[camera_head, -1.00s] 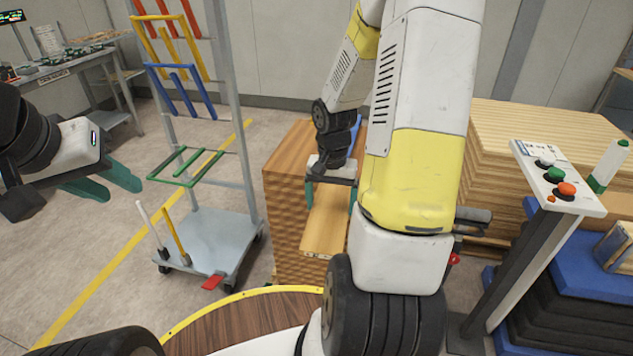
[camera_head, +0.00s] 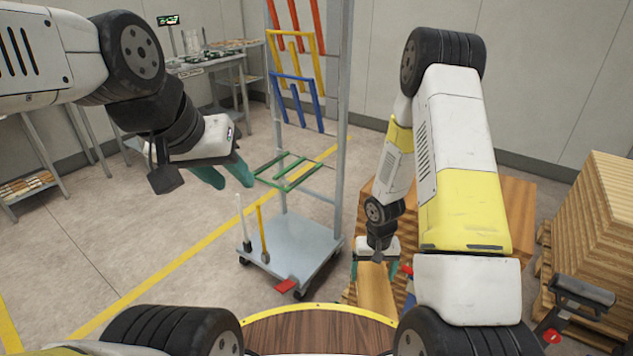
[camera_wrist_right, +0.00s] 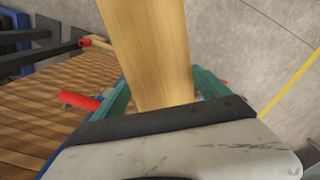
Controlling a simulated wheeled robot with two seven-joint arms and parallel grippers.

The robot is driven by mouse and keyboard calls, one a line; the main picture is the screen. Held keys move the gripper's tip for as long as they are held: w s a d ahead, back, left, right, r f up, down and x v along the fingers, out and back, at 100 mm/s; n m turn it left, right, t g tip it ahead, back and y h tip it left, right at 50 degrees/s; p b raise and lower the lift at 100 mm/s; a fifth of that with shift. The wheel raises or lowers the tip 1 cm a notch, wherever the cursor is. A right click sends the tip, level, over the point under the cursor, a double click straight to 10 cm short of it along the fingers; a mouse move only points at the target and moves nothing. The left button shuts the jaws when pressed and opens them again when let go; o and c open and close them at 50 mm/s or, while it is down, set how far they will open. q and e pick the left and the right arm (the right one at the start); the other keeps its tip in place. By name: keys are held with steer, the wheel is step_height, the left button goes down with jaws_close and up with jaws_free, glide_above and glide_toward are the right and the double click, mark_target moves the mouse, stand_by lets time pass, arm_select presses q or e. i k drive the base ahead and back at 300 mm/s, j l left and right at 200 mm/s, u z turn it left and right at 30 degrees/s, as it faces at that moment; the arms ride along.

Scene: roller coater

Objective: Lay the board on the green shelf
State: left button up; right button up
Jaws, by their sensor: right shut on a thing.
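The green shelf (camera_head: 287,170) is the lowest coloured rack on a grey wheeled cart, left of centre in the head view; nothing lies on it. My right gripper (camera_head: 381,270) is shut on a pale wooden board (camera_head: 375,293), low in front of the wood stack and right of the cart. In the right wrist view the board (camera_wrist_right: 150,50) stands out lengthwise between the green fingers of the gripper (camera_wrist_right: 162,92). My left gripper (camera_head: 222,176) has its green fingers apart and empty, just left of the green shelf.
The cart's blue rack (camera_head: 297,100) and yellow rack (camera_head: 291,52) are above the green shelf. The cart base (camera_head: 292,245) carries upright handles and a red pedal (camera_head: 286,286). A wood stack (camera_head: 520,205) stands behind my right arm. Floor left of the cart is clear.

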mark_target(282, 172)
steer(key=i+j+u, duration=0.1)
steer(key=i+j, duration=1.9)
